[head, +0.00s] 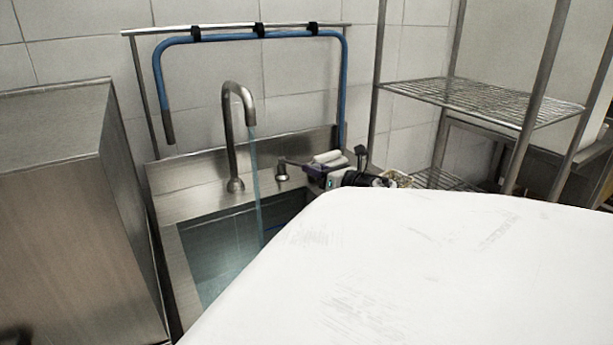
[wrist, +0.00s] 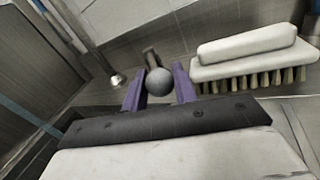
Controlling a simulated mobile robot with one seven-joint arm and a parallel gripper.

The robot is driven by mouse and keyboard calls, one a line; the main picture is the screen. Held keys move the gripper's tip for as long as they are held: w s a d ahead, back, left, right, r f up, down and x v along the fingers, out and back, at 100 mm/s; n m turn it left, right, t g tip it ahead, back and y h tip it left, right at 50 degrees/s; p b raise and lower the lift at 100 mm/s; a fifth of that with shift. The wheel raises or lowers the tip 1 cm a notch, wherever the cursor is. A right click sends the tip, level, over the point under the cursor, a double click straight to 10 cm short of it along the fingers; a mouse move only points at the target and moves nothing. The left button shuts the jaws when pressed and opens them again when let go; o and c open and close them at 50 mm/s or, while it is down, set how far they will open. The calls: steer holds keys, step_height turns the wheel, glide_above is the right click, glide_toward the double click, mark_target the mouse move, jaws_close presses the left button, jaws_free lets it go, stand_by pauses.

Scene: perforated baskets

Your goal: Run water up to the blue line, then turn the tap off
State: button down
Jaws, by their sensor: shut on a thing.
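The steel tap spout (head: 232,125) stands behind the sink (head: 170,262). A thin blue stream of water (head: 256,185) runs from it into the basin, where bluish water (head: 222,250) shows. A short dark blue line (head: 271,226) shows faintly on the basin's right inner wall; my arm hides the basin's front right. I cannot tell the water level against the line. My gripper (head: 303,167) is at the tap handle, right of the spout. In the wrist view, its purple fingers are shut on the handle's grey ball knob (wrist: 158,82). The stream also shows there (wrist: 32,118).
A white scrubbing brush (wrist: 245,62) lies close to the right of my gripper on the sink's back ledge. A blue hose (head: 250,38) hangs on a rail behind the tap. A steel cabinet (head: 60,190) stands left, a wire shelf rack (head: 480,98) right.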

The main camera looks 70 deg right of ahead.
steer(key=shift+w, duration=0.1)
stand_by(0.4)
steer(key=c, duration=1.1)
jaws_free()
steer(key=shift+c, duration=0.2)
step_height(320, 180, up, 20)
steer(key=p, duration=0.4)
